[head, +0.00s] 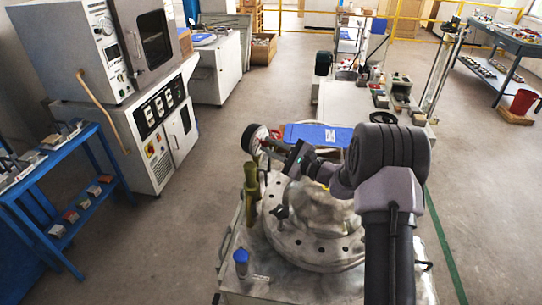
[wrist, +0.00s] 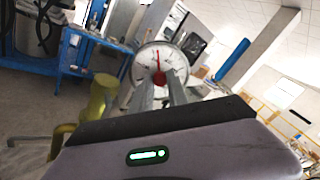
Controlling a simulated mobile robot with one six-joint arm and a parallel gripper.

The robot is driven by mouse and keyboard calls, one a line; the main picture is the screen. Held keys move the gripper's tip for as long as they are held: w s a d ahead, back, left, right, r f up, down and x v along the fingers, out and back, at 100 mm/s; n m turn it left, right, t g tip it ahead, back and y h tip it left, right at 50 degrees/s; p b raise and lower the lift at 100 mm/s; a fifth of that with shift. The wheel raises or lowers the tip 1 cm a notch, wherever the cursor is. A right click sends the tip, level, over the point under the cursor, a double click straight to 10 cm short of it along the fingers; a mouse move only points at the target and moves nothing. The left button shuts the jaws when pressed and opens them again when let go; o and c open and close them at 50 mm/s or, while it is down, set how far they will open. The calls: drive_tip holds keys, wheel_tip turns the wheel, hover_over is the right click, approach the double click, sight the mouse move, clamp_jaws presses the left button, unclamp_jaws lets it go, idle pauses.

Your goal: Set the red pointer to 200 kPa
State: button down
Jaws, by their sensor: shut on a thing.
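The round white dial gauge (head: 254,139) stands on the left side of the metal vessel in the head view, facing my gripper (head: 268,144). In the wrist view the gauge (wrist: 145,66) fills the upper middle, with dark scale marks too small to read. The red pointer (wrist: 158,62) points nearly straight up the picture from a red hub. My gripper's two fingers (wrist: 160,80) reach to the dial face on either side of the red hub and are shut on the pointer's hub. The fingers hide the lower part of the dial.
A yellow-green pipe fitting (head: 251,185) stands close below the gauge; it also shows in the wrist view (wrist: 98,105). The round bolted vessel (head: 315,235) lies under my arm. A blue-capped part (head: 241,257) stands at the vessel table's front left. A blue panel (head: 318,134) lies behind my gripper.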

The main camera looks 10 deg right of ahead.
drive_tip(key=shift+n+b, duration=1)
drive_tip(key=shift+b, duration=0.2)
drive_tip(key=c, duration=1.3)
unclamp_jaws()
drive_tip(key=p+v, duration=0.3)
drive_tip(key=v, duration=1.4)
drive_tip(key=shift+d+p, duration=0.3)
drive_tip(key=shift+p, duration=0.05)
drive_tip(key=shift+f, duration=0.1)
